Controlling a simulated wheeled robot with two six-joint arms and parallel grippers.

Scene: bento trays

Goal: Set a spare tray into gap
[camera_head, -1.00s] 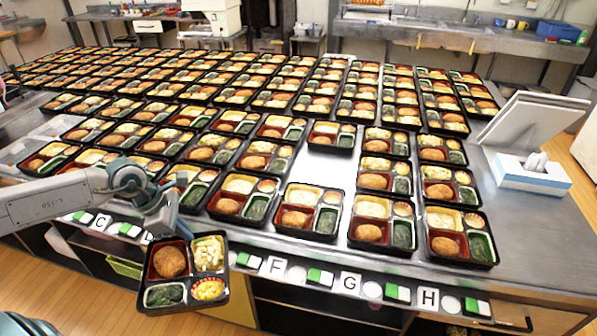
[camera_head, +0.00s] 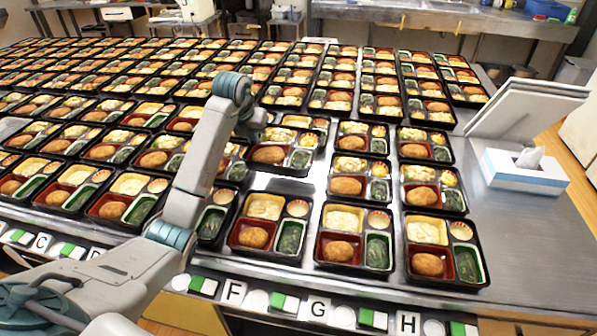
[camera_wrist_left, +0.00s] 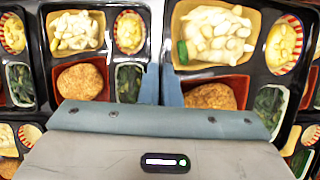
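The held bento tray (camera_head: 272,168) is black, with a brown cutlet, white salad, a yellow side and dark greens. My left gripper (camera_head: 257,122) is at its left side, partly hidden by my arm in the head view. In the left wrist view my left fingers (camera_wrist_left: 161,90) are shut on the left rim of the held tray (camera_wrist_left: 252,70), which looks nearer than its neighbours. The tray looks roughly level and appears above the gap (camera_head: 284,187), where bare metal shows in front of it. I cannot tell its exact height. My right gripper is out of view.
Filled trays surround the gap: a front tray (camera_head: 268,256), a right tray (camera_head: 339,198), and more behind. Another tray (camera_wrist_left: 47,65) lies left in the wrist view. White lids (camera_head: 520,110) and a tissue box (camera_head: 520,175) stand at right, with clear metal before them.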

